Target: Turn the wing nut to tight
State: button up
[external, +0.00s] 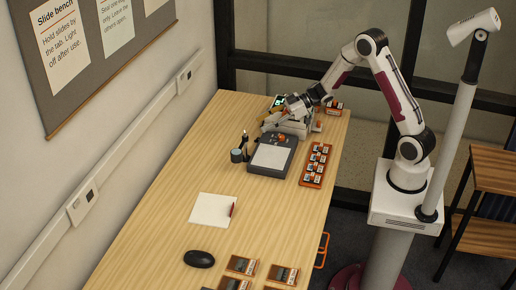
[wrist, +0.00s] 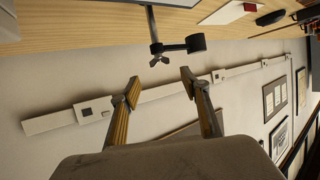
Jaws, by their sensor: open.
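A small dark metallic wing nut (wrist: 158,56) sits at the end of a dark rod in the wrist view. A short arm joins this rod to a black cylinder (wrist: 196,43) beside it. In the external view, the dark cylinder (external: 236,156) stands by a thin upright post (external: 245,142) on the bench; the wing nut is too small to make out there. My gripper (wrist: 160,82) is open and empty. Its two fingers are spread on either side of the nut's line, apart from it. In the external view, my gripper (external: 268,118) is over the bench's far end.
A grey device with a pale top (external: 271,157) stands beside the post. A white instrument (external: 300,128) is close under my arm. An orange slide tray (external: 315,165) lies right of them.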

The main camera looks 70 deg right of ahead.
aim_at(245, 134)
jog(key=x, duration=0.7)
jog(key=shift+w+a+f, duration=0.15)
jog(key=shift+w+a, duration=0.05)
jog(key=c, duration=1.1)
